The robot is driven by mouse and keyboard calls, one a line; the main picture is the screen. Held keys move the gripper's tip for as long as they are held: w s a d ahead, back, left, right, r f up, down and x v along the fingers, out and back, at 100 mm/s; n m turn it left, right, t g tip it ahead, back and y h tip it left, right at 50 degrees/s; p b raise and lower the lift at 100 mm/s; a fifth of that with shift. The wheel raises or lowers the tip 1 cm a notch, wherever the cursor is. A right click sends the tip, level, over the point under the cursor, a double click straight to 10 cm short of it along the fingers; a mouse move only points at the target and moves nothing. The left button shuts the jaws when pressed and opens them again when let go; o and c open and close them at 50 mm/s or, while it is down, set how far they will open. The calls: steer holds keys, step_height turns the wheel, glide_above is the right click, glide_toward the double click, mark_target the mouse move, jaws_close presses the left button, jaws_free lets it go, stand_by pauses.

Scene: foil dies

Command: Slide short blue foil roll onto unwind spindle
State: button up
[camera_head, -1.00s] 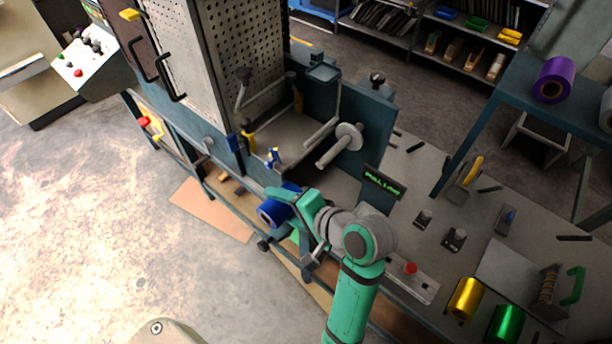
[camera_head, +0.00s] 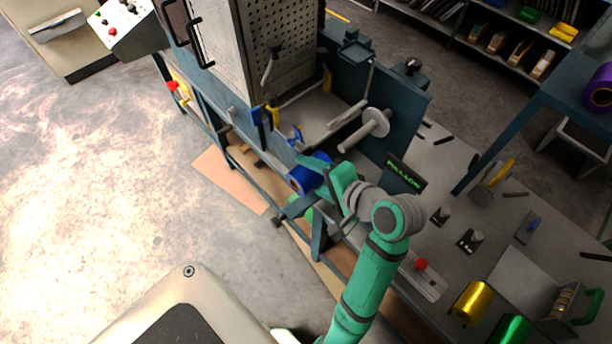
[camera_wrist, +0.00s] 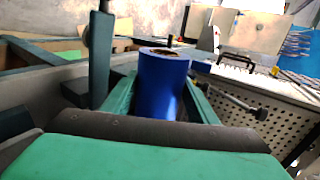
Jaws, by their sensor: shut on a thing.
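The short blue foil roll (camera_head: 308,173) is held in my gripper (camera_head: 322,172), just in front of the machine bench's front edge. In the wrist view the blue roll (camera_wrist: 163,85) stands between my gripper's fingers (camera_wrist: 160,100), with its hollow core end showing at the top. The unwind spindle (camera_head: 364,130) is a bare grey rod with a round flange, sticking out from the blue-grey machine plate (camera_head: 405,110). The roll is apart from the spindle, below and to the left of it in the head view.
A small display with green letters (camera_head: 406,172) stands right of the spindle, close to my arm. A gold roll (camera_head: 472,300) and a green roll (camera_head: 511,329) lie on the bench at lower right. The perforated guard (camera_head: 262,45) rises behind. Open floor lies left.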

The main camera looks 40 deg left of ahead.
mark_target(356, 141)
steer(key=shift+w+d, duration=0.1)
steer(key=shift+w, duration=1.7)
steer(key=shift+w+d+r, duration=0.1)
steer(key=shift+w+d, duration=0.05)
steer(key=shift+w, duration=1.8)
steer(key=shift+w+d+f, duration=0.1)
steer(key=shift+w+d, duration=0.1)
steer(key=shift+w, duration=1.7)
steer(key=shift+w+d+r, duration=0.1)
steer(key=shift+w+d, duration=0.05)
steer(key=shift+w, duration=1.8)
stand_by(0.4)
